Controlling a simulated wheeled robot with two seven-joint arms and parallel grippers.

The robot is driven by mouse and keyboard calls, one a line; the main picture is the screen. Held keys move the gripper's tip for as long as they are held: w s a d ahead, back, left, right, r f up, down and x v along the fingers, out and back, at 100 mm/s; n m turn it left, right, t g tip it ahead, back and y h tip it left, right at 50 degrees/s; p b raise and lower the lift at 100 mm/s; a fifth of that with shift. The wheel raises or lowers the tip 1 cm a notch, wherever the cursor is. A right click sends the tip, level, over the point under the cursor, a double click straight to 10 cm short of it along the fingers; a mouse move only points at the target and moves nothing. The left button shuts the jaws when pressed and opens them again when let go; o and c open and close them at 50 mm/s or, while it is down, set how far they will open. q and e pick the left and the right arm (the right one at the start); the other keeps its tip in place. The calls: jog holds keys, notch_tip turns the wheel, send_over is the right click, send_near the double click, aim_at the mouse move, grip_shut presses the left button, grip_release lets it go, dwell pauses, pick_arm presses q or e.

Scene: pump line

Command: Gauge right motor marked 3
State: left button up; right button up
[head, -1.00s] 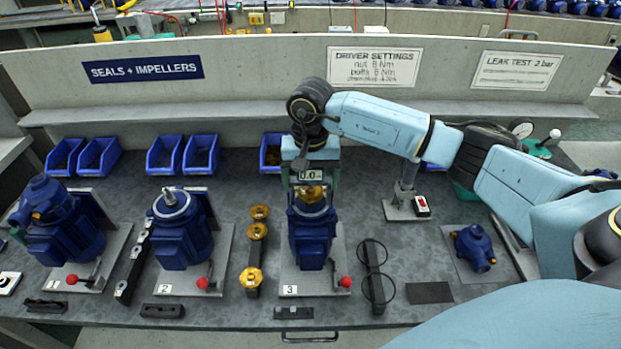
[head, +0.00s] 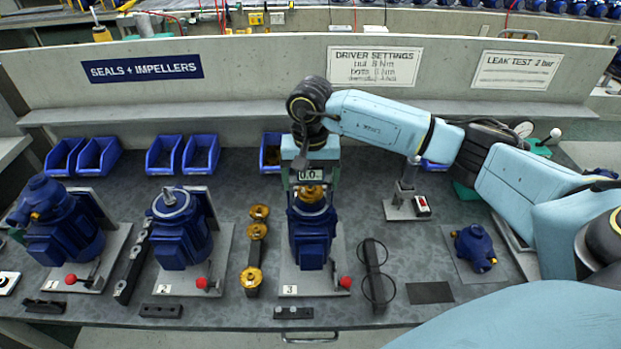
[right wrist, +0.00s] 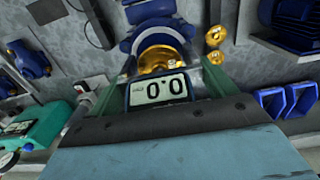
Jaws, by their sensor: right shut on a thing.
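The motor marked 3 (head: 311,240) is blue and stands upright on a pale plate with a "3" label and a red-knobbed lever (head: 345,282). A brass-coloured part (head: 312,193) sits on its top; it also shows in the right wrist view (right wrist: 160,58). My right gripper (head: 311,180) is above this motor, shut on a gauge (head: 310,175) whose display reads about 0.0. In the right wrist view the gauge display (right wrist: 158,89) lies right by the brass part; I cannot tell whether they touch. My left gripper is not in view.
Motor 2 (head: 180,235) and motor 1 (head: 60,230) stand to the left. A rack of brass parts (head: 254,245) is close left of motor 3, and a rack with black rings (head: 374,275) close right. Blue bins (head: 200,155) line the back. A blue pump housing (head: 474,247) lies at right.

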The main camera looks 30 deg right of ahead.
jog(key=shift+f+b, duration=0.15)
jog(key=shift+b, duration=0.15)
dwell(0.6)
dwell(0.4)
jog(key=o, duration=1.1)
jog(key=shift+c, duration=0.2)
jog(key=shift+r+p, duration=2.35)
jog(key=shift+r, duration=2.15)
